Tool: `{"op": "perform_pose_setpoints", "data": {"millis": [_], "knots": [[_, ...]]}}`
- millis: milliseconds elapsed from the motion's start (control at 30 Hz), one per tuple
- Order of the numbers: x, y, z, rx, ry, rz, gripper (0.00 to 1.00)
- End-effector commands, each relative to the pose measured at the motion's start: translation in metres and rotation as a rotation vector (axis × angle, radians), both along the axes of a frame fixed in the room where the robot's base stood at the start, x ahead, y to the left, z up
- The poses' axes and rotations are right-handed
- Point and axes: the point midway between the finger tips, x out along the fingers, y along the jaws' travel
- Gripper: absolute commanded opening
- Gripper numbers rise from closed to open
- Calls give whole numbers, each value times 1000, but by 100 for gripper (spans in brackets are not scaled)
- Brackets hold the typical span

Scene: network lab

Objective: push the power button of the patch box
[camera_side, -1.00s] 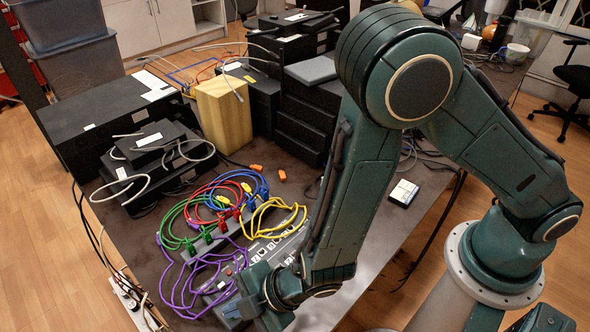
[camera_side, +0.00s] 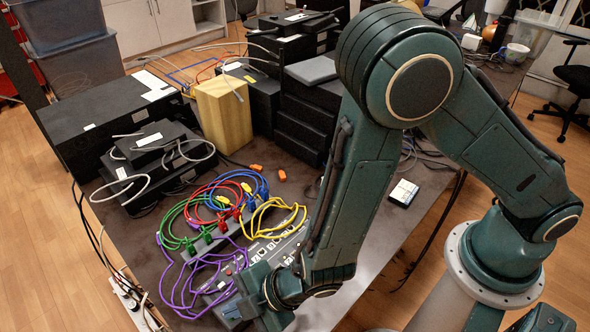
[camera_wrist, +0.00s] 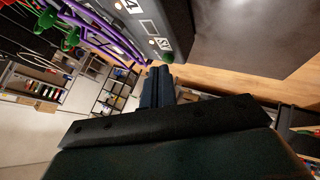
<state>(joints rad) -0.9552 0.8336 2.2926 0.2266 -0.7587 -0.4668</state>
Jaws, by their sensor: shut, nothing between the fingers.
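The patch box (camera_side: 275,247) is a grey box with white labels on its panel, lying near the front edge of the table. Green, red, blue, yellow and purple cables loop out of it. In the wrist view part of its panel (camera_wrist: 150,22) shows at the top, with white labels and small round spots. I cannot tell which part is the power button. My gripper (camera_side: 246,296) is low over the box's near end, mostly hidden behind my wrist in the side view. In the wrist view its fingers (camera_wrist: 157,77) are together and empty, close to the panel's edge. I cannot tell whether they touch it.
Black equipment boxes (camera_side: 105,115) and a wooden block (camera_side: 222,112) stand farther back on the table. Orange bits (camera_side: 256,169) and a small black-and-white box (camera_side: 403,193) lie on it. The purple cables (camera_side: 185,285) hang close to my gripper. The tabletop right of the patch box is mostly clear.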

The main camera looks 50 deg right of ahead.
Motion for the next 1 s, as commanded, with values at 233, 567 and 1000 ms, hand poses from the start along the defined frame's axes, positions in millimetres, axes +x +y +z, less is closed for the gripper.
{"op": "perform_pose_setpoints", "data": {"millis": [233,567,1000], "knots": [[0,0,7,-1,0,-1,0],[0,0,8,0,0,0,0],[0,0,32,2,-1,-1,0]]}}
